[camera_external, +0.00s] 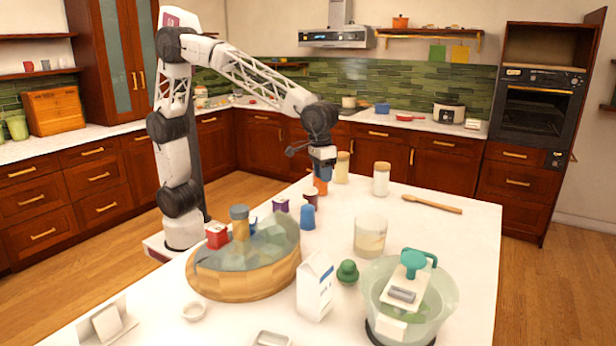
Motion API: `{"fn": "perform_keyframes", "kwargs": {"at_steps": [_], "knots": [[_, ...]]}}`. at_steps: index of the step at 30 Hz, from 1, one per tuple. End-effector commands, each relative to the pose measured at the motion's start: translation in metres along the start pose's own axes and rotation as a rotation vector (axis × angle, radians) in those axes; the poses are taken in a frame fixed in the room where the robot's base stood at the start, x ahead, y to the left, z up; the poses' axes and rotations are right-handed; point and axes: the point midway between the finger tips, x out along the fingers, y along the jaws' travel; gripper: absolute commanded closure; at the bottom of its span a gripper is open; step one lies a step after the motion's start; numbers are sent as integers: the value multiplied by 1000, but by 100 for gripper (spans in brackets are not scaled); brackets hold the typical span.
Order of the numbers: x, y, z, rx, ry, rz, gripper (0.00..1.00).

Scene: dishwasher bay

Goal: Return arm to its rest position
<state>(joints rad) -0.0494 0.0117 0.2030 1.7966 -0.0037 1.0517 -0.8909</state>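My arm (250,80) reaches from its base at the left out over the white island. It is bent at the elbow, with the forearm sloping down to the right. My gripper (322,168) points down, low over the back part of the island. An orange item (321,186) shows directly below the gripper, with blue above it. I cannot tell whether the fingers touch or hold it, because the fingertips are too small to make out.
Around the gripper stand jars (381,179), dark red cups (310,199) and a blue item (307,217). A large wooden-sided bowl (243,283), a milk carton (314,287) and a glass bowl (440,305) stand nearer. A wooden spoon (432,204) lies right, with clear countertop around it.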

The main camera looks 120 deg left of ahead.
Motion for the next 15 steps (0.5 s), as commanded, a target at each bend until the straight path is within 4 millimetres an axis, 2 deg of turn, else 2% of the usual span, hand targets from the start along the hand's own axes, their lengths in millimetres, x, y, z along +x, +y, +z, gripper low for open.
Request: {"fn": "perform_keyframes", "kwargs": {"at_steps": [7,15], "knots": [[-21,-47,45,140,16,19,64],[-34,-98,94,296,34,37,64]]}}
